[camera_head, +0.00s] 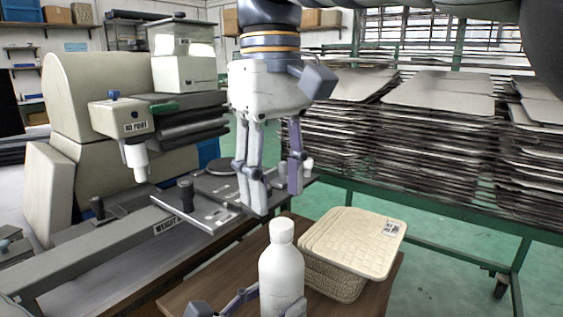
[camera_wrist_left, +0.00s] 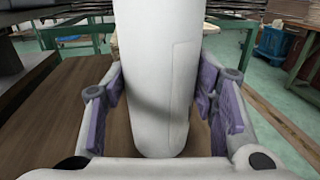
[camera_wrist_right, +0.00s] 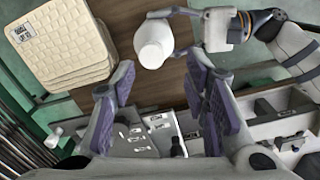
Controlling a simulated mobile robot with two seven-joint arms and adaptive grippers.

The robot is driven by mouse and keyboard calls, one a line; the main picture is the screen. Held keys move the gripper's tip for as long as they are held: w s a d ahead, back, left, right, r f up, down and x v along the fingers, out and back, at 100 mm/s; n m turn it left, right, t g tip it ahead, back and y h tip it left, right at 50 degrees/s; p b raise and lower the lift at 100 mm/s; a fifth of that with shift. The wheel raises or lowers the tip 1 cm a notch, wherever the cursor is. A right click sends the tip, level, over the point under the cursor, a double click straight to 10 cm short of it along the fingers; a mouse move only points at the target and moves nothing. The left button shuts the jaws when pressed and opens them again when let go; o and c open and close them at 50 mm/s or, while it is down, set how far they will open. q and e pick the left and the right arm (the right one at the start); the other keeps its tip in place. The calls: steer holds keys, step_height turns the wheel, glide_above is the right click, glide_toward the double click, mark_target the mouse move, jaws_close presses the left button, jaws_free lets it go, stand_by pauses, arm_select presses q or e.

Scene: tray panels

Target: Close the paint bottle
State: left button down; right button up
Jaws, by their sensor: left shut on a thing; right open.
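The white paint bottle (camera_head: 282,278) stands upright over the wooden table at the bottom centre of the head view. Its narrower white top (camera_head: 281,231) looks like a cap, but I cannot tell how tightly it sits. My left gripper (camera_wrist_left: 160,95) is shut around the bottle's body, one purple pad on each side. My right gripper (camera_head: 272,190) is open and empty, pointing down, above and behind the bottle in the head view. In the right wrist view the bottle (camera_wrist_right: 153,45) shows beyond the open fingers, apart from them.
A stack of cream woven trays (camera_head: 352,238) lies just right of the bottle. A grey machine with a flat plate (camera_head: 205,212) and dark knobs stands at left and behind. A small white piece (camera_head: 308,163) shows beside my right fingers. Green racks of panels fill the back right.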

mark_target(281, 223)
steer(key=n, duration=0.4)
steer(key=shift+r+n, duration=0.15)
steer(key=shift+n, duration=0.15)
steer(key=n, duration=0.3)
steer(key=shift+r+n, duration=0.15)
steer(key=shift+n, duration=0.25)
steer(key=n, duration=0.4)
steer(key=shift+w+r, duration=0.1)
steer(key=shift+r, duration=0.15)
steer(key=n, duration=0.7)
steer(key=shift+w+d+r, duration=0.1)
steer(key=shift+d+r, duration=0.1)
steer(key=shift+r, duration=0.15)
steer(key=n, duration=0.6)
steer(key=shift+w+d+r+n, duration=0.15)
steer(key=shift+d+r+n, duration=0.05)
steer(key=shift+r+n, duration=0.15)
steer(key=shift+f, duration=0.1)
step_height(281, 223, down, 8)
steer(key=shift+r, duration=0.1)
